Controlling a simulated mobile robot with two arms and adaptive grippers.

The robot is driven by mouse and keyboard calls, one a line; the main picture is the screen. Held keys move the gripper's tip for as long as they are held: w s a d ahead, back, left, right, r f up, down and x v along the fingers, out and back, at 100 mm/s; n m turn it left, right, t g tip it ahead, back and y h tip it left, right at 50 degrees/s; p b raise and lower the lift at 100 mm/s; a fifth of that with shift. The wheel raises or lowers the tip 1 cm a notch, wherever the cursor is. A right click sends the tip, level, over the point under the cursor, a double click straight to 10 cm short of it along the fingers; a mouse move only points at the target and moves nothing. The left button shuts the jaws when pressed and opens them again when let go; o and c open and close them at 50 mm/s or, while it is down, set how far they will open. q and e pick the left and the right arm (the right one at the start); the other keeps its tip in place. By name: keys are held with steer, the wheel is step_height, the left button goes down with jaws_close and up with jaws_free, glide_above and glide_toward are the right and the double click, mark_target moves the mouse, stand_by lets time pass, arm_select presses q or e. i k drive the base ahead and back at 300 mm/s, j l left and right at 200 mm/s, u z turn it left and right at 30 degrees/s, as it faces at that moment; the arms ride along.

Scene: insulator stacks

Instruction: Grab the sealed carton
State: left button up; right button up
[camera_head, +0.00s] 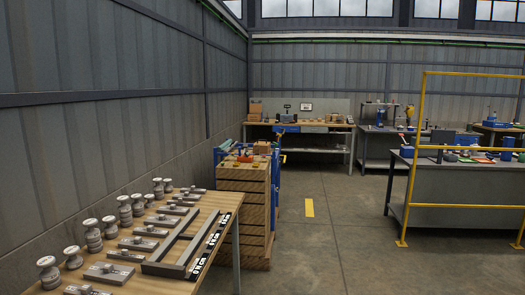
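Brown cartons (255,108) stand on the left end of the far workbench against the back wall. Another small brown box (262,148) sits on top of the wooden drawer cabinet in the middle distance. Both are too small in the head view to tell whether they are sealed. Neither of my grippers is in view.
A wooden table (222,200) at the near left holds insulator stacks (93,236), metal plates (109,272) and a dark frame (186,245). The wooden cabinet (243,208) stands behind it. A yellow railing (412,170) and grey bench (455,195) are right. The middle floor is clear.

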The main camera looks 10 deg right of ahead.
mark_target(265, 147)
steer(key=i+l+z, duration=0.35)
steer(key=i, duration=0.4)
steer(key=i+l+z, duration=0.3)
steer(key=i, duration=0.45)
steer(key=i+l+z, duration=0.1)
steer(key=i+z, duration=0.25)
steer(key=i, duration=3)
steer(key=i+l+u, duration=0.1)
steer(key=i+u, duration=0.2)
steer(key=i, duration=0.25)
steer(key=i+l+u, duration=0.2)
steer(key=i+u, duration=0.15)
steer(key=i, duration=0.2)
steer(key=i+l+u, duration=0.3)
steer(key=i, duration=0.2)
